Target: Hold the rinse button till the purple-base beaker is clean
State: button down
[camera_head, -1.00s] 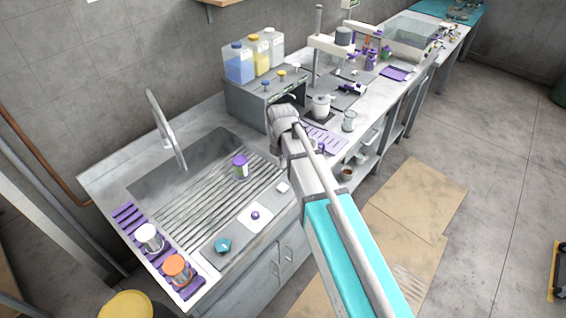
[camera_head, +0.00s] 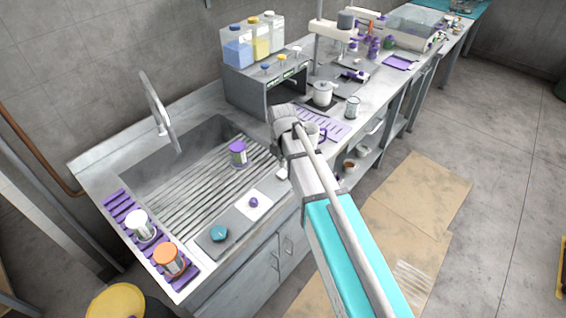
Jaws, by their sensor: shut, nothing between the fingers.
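The purple-base beaker (camera_head: 238,154) stands on the ribbed drain rack (camera_head: 200,190) in the sink, its purple base on top. Whether it is clean is too small to tell. A purple button (camera_head: 253,202) sits on a white square plate on the grey panel at the sink's front edge. A teal knob (camera_head: 219,233) sits on the same panel, to the left. I cannot read a label on either. My arm reaches up from the bottom right past the sink's right side. My gripper is hidden behind my arm.
A white-topped beaker (camera_head: 139,225) and an orange-topped beaker (camera_head: 168,260) stand on a purple rack at the left end. A faucet (camera_head: 160,115) rises behind the sink. A grey dispenser box (camera_head: 258,90) with bottles stands beyond. A small pale block (camera_head: 282,173) is beside my arm.

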aim_at(283, 175)
jog(key=shift+f+b, duration=1.35)
jog(key=shift+f, duration=0.3)
jog(key=shift+f+b, duration=0.75)
jog(key=shift+s+d+f+b, duration=0.1)
jog(key=shift+s+f+b, duration=0.15)
jog(key=shift+b, duration=0.2)
jog(key=shift+s, duration=0.2)
dwell(0.5)
